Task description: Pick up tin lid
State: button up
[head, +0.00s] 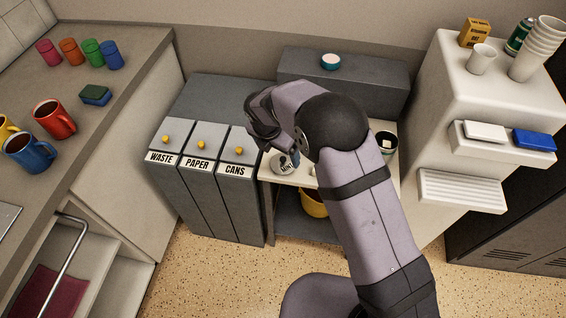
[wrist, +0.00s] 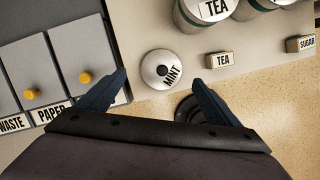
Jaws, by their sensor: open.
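The tin lid (wrist: 155,68) is a round, pale silver disc with a small knob and a MINT label. It lies on the light shelf top near its front edge in the wrist view. In the head view the lid (head: 283,163) shows beside my arm, which partly blocks the area. My gripper (wrist: 160,78) is open and empty. Its two dark fingers are spread left and right of the lid, apart from it. Two tins stand behind it in the wrist view, the nearer tin (wrist: 214,10) labelled TEA.
Left are grey bins labelled WASTE, PAPER and CANS (head: 236,170) with yellow knobs. Small TEA (wrist: 221,60) and SUGAR (wrist: 300,44) label blocks stand right of the lid. An open dark tin (head: 386,144) is right of my arm.

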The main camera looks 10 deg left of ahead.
aim_at(282, 160)
jog(key=shift+p+x, duration=0.75)
jog(key=shift+x, duration=1.8)
jog(key=shift+d, duration=0.2)
jog(key=c, duration=1.1)
